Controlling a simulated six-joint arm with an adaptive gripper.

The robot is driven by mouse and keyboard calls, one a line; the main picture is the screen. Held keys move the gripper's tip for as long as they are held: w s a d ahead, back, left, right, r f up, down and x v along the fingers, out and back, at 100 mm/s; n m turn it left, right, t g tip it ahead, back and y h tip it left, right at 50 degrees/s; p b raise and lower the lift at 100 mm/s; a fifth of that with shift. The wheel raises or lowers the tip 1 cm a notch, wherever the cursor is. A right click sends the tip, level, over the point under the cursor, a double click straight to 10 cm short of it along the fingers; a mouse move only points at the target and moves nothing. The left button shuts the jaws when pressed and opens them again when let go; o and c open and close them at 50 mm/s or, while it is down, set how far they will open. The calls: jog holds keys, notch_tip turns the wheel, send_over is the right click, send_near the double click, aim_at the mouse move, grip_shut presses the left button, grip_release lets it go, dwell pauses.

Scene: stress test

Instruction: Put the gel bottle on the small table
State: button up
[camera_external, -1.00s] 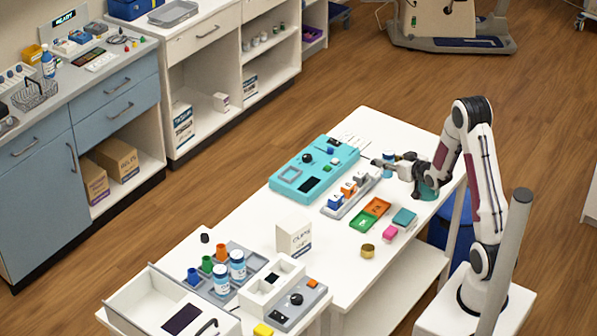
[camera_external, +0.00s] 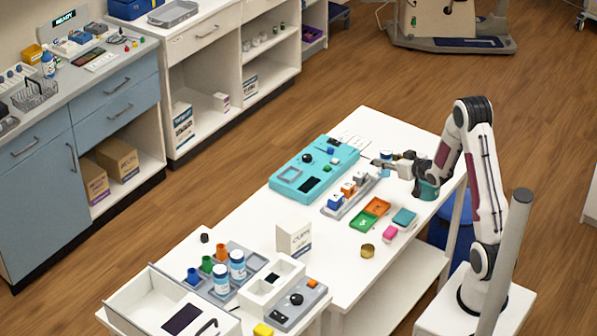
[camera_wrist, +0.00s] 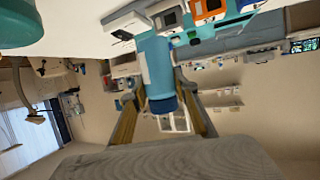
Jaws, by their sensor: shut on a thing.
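My gripper (camera_external: 384,162) is at the far right part of the long white table (camera_external: 335,262), with its fingers pointing left. It is shut on a light-blue bottle with a dark-blue cap, which I take as the gel bottle (camera_wrist: 157,68). In the wrist view the bottle stands between the two fingers, its cap toward the bottom of that upside-down picture. In the external view the bottle is small and partly hidden by my gripper. I cannot tell whether its base touches the tabletop. Which surface is the small table is not clear.
Left of my gripper are a grey rack with small blocks (camera_external: 349,196) and a teal panel (camera_external: 290,174). A white box (camera_external: 293,238) stands farther left.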

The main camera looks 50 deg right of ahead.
aim_at(389, 174)
jog(key=shift+f, duration=2.55)
jog(key=shift+f, duration=0.1)
jog(key=shift+f, duration=2)
jog(key=shift+f, duration=0.15)
jog(key=o, duration=1.2)
jog(key=shift+c, duration=0.2)
jog(key=shift+v, duration=3.85)
jog(key=shift+w+r, duration=0.15)
jog(key=shift+r, duration=0.15)
